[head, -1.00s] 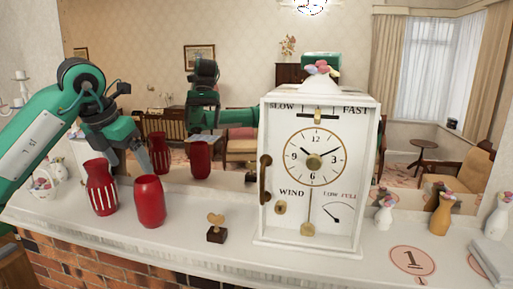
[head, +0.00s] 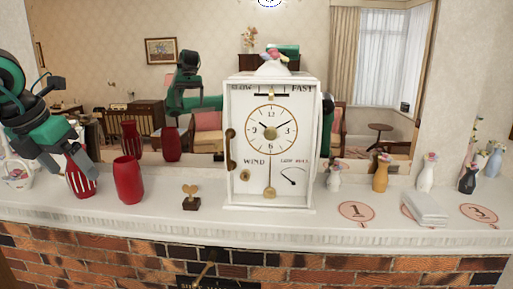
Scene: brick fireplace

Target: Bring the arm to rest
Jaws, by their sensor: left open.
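My left gripper (head: 80,156) is at the far left, on a green and dark arm. It is open, with its grey fingers pointing down. In the picture the fingers overlap the top of a red vase with white stripes (head: 82,182). I cannot tell whether they touch it. A plain red vase (head: 128,182) stands upright to the right, apart from the gripper. My right gripper is not in view.
A white basket (head: 18,174) stands at the left. A mirror behind reflects the room.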

